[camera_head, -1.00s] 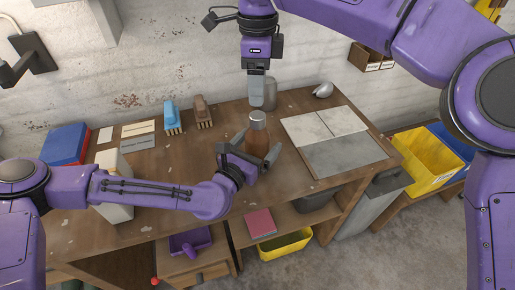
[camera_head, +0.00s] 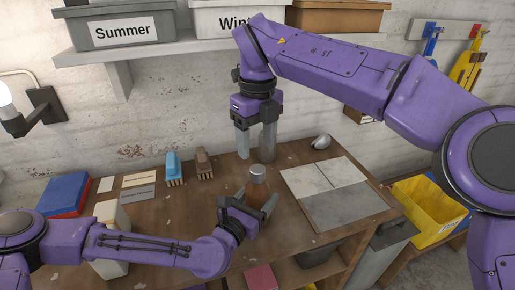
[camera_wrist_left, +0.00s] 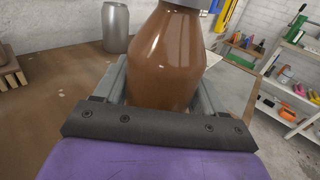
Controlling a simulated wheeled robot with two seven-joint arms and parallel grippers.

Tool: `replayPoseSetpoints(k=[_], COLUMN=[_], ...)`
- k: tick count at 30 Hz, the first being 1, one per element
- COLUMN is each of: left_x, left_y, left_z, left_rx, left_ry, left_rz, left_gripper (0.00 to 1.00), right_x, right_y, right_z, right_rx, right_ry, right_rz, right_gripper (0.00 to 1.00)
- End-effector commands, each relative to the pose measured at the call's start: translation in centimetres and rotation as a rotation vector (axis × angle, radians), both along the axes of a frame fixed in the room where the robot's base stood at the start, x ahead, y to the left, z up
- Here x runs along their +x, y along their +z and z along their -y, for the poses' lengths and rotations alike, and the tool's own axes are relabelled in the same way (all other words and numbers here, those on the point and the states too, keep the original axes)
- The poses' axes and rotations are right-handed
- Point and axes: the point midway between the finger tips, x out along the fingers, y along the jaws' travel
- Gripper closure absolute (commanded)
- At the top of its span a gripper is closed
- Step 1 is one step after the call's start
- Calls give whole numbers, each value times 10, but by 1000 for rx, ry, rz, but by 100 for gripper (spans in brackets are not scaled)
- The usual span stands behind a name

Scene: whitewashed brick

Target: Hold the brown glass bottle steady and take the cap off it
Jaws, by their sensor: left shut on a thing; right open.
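The brown glass bottle (camera_head: 257,189) stands upright on the wooden workbench, with its grey cap (camera_head: 258,171) on top. My left gripper (camera_head: 252,207) is shut on the bottle's body from the left and front. In the left wrist view the bottle (camera_wrist_left: 168,55) fills the space between the fingers, and only the lower edge of the cap (camera_wrist_left: 187,3) shows at the top. My right gripper (camera_head: 255,156) points down, open and empty, its fingertips behind and above the cap in the picture and apart from it.
A grey can (camera_wrist_left: 115,28) stands behind the bottle, largely hidden by my right gripper in the head view. Blue (camera_head: 174,169) and brown (camera_head: 203,164) brushes stand to the left. Pale tiles (camera_head: 325,176) lie to the right. A shelf (camera_head: 165,45) with boxes hangs above.

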Motion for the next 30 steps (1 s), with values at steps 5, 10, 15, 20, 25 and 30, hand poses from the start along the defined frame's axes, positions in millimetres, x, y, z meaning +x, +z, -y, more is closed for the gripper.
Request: replayPoseSetpoints(k=[5, 10, 15, 20, 25, 30], left_x=[0, 0, 0, 0, 0, 0], left_y=[0, 0, 0, 0, 0, 0], left_z=[0, 0, 0, 0, 0, 0], left_rx=[0, 0, 0, 1, 1, 1], left_ry=[1, 1, 1, 1, 1, 1], left_rz=[0, 0, 0, 1, 1, 1], left_gripper=[100, 100, 100, 100, 100, 100], right_x=[0, 1, 1, 0, 0, 1], right_y=[1, 2, 1, -18, -51, -73], right_z=[1, 1, 2, 2, 2, 2], right_rx=[-8, -13, -16, -18, -19, -17], right_ry=[-552, -958, -1138, -1158, -1156, -1155], right_rz=[0, 2, 2, 1, -2, 1], right_gripper=[38, 38, 38, 38, 38, 38])
